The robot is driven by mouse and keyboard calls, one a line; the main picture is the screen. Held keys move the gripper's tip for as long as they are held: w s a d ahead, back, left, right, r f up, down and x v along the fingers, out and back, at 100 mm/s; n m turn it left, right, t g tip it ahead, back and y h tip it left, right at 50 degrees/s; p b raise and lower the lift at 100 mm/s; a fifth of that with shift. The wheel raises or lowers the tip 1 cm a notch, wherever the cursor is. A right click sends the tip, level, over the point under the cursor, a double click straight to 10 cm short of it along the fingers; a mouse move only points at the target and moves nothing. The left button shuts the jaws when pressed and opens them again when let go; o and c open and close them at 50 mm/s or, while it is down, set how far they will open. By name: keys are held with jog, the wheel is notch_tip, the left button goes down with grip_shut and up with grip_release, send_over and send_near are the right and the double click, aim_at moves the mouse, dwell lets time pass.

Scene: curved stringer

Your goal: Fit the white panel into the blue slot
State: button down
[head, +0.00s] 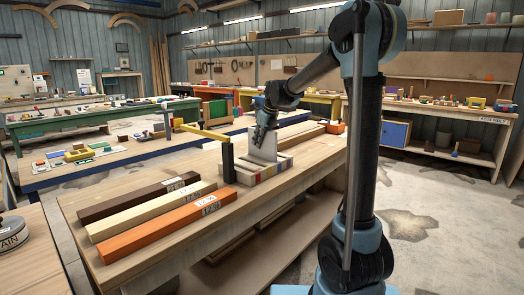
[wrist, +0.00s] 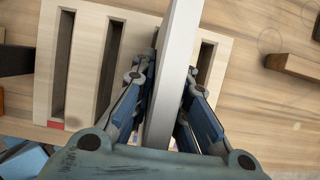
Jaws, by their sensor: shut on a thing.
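The white panel (head: 264,146) is upright in my gripper (head: 262,128), over the slotted block (head: 254,177). In the wrist view the panel (wrist: 174,80) is edge-on, slightly tilted, between the two fingers of my gripper (wrist: 172,95), which are shut on it. The pale block (wrist: 85,75) has several parallel slots; two show open left of the panel and one right of it. A red mark sits by the leftmost slot. Coloured marks line the block's front in the head view. The panel and fingers hide part of the block; I cannot tell whether the panel's lower edge is inside a slot.
A dark upright post (head: 228,160) with a yellow bar (head: 203,132) stands just left of the block. Dark brown, cream and orange (head: 167,226) beams lie on the near left of the bench (head: 250,213). A brown wood piece (wrist: 292,67) lies right of the block.

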aim_at(260, 158)
jog(key=shift+f, duration=1.65)
jog(key=shift+f, duration=0.1)
jog(key=c, duration=1.6)
grip_release()
jog(key=shift+o, duration=0.2)
